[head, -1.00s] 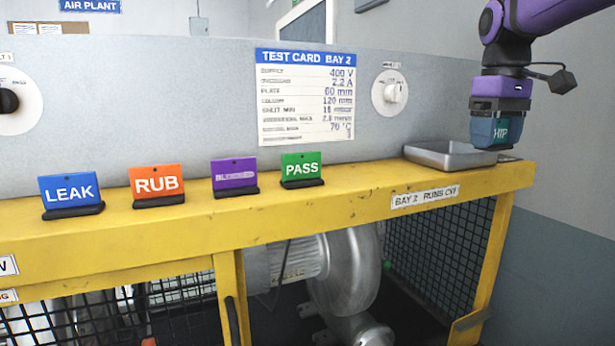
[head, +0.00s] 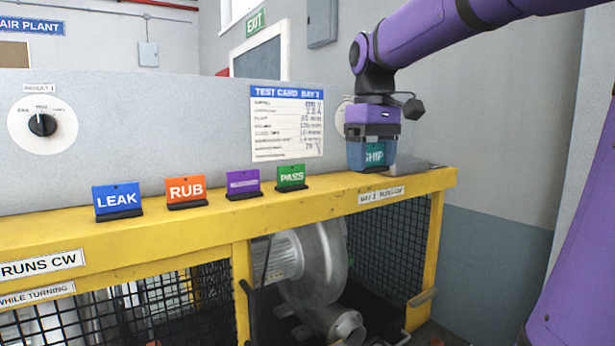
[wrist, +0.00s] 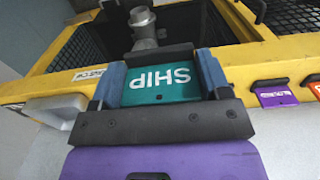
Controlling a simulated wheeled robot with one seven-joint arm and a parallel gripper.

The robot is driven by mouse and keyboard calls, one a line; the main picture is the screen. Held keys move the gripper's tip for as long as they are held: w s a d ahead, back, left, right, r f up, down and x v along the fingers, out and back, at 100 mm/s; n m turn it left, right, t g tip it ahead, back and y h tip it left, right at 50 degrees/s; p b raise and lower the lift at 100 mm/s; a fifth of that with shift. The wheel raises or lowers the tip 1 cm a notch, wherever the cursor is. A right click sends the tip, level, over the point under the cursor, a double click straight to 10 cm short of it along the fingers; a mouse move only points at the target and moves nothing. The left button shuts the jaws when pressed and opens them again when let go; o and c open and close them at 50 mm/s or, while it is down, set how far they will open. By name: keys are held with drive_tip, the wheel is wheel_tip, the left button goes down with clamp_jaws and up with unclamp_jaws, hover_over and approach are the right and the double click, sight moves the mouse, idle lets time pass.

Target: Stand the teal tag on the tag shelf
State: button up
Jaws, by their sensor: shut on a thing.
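The teal tag (head: 374,153) reads SHIP and is held between the fingers of my gripper (head: 371,158), which is shut on it. In the wrist view the teal tag (wrist: 161,82) sits between the two blue fingers, its lettering upside down. The tag shelf (head: 335,190) is the yellow ledge along the bench. On it stand a blue LEAK tag (head: 117,200), an orange RUB tag (head: 185,191), a purple tag (head: 243,182) and a green PASS tag (head: 291,176), each in a black foot. The held tag is right of PASS, apparently above the shelf's right part.
A grey panel with a test card (head: 287,122) and a black knob (head: 42,125) rises behind the shelf. Bare shelf lies between PASS and the tray.

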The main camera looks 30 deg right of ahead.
hover_over(331, 183)
drive_tip(key=shift+s+a+f, duration=0.1)
drive_tip(key=shift+s+f, duration=0.05)
drive_tip(key=shift+f, duration=2.3)
drive_tip(key=shift+f, duration=0.15)
drive_tip(key=o, duration=0.9)
wheel_tip(331, 183, up, 12)
drive_tip(key=s+a+f+t, duration=0.1)
drive_tip(key=s+a+f, duration=0.3)
drive_tip(key=s+f, duration=0.2)
drive_tip(key=s+a+f+t, duration=0.2)
drive_tip(key=s+a+f, duration=0.2)
drive_tip(key=s, duration=0.7)
drive_tip(key=s+a+f+t, duration=0.2)
drive_tip(key=s+a+f, duration=0.2)
drive_tip(key=s+f, duration=0.4)
drive_tip(key=shift+s+a+f, duration=0.4)
drive_tip(key=shift+f, duration=0.2)
